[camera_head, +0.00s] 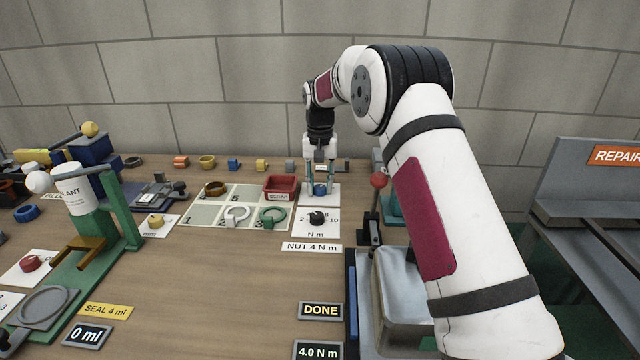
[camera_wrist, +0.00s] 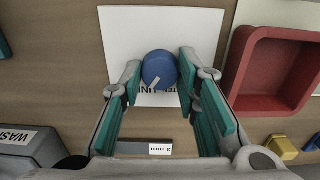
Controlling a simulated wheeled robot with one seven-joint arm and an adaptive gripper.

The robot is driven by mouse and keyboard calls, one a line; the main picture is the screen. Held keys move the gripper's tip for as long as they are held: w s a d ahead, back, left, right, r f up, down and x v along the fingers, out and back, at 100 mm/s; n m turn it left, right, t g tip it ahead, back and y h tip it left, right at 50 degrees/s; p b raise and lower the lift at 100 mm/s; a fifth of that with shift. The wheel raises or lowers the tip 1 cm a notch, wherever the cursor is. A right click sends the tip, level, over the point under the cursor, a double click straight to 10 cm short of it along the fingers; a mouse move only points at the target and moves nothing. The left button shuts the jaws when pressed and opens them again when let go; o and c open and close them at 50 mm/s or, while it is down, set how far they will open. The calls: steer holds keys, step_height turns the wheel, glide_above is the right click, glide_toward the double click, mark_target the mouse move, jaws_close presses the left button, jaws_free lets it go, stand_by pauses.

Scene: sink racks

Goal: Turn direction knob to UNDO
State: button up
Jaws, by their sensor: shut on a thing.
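The direction knob is a round blue knob (camera_wrist: 158,68) with a pale grey pointer line that slants to the lower left in the wrist view. It sits on a white plate (camera_wrist: 125,35) with upside-down black lettering, partly covered by the knob and a finger, so I cannot read it whole. My gripper (camera_wrist: 160,72) is shut on the blue knob, one teal-padded finger at each side. In the head view my gripper (camera_head: 320,183) points straight down over the plate, and the blue knob (camera_head: 320,188) shows between the fingers.
A red SCRAP tray (camera_head: 281,194) stands just left of the knob plate. A black N m dial (camera_head: 317,217) is in front of it. A DONE sign (camera_head: 321,311) and a 4.0 N m readout (camera_head: 318,351) lie nearer. The wood tabletop at front centre is clear.

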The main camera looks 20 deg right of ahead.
mark_target(320, 187)
steer(key=shift+m, duration=0.3)
stand_by(0.4)
steer(key=o, duration=1.2)
step_height(320, 187, up, 12)
